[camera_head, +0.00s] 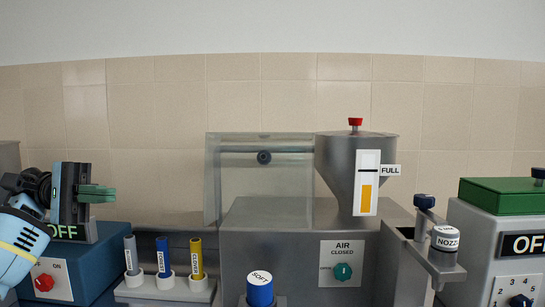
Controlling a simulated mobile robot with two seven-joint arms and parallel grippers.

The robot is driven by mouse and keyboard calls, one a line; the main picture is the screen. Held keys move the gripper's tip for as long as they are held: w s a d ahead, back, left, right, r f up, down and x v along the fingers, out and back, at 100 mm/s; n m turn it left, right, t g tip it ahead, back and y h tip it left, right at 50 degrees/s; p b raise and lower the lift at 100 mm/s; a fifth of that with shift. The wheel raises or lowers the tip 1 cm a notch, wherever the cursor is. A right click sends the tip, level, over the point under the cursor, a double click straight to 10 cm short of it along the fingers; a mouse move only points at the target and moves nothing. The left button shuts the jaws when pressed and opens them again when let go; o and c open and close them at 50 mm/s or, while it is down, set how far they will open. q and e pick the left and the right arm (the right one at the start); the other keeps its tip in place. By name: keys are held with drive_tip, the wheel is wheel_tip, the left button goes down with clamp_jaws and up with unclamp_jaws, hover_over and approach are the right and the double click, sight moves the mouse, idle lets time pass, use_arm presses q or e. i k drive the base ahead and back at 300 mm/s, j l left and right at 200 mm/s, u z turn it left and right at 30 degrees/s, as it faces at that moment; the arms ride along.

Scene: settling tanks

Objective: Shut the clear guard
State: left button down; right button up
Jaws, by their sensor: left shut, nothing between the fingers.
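The clear guard (258,190) is a see-through panel standing upright above the left part of a grey machine (270,245), left of its steel hopper (340,150). A dark round knob (264,157) shows near the guard's upper middle; I cannot tell whether it is on the guard or behind it. My left gripper (112,193) is at the far left, with its green fingers shut, empty and pointing right. It is well apart from the guard, with a wide gap between them. My right gripper is not in view.
A white rack (165,290) holds grey, blue and yellow tubes below the gap. A blue "SOFT" cylinder (260,291) stands in front of the machine. A blue "OFF" box (95,262) is below my left gripper. A nozzle holder (432,260) and green-topped box (500,196) stand at right.

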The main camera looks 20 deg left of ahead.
sight(264, 158)
drive_tip(key=i+l, duration=0.15)
drive_tip(key=i, duration=0.45)
drive_tip(key=i+l, duration=0.15)
drive_tip(key=i, duration=0.5)
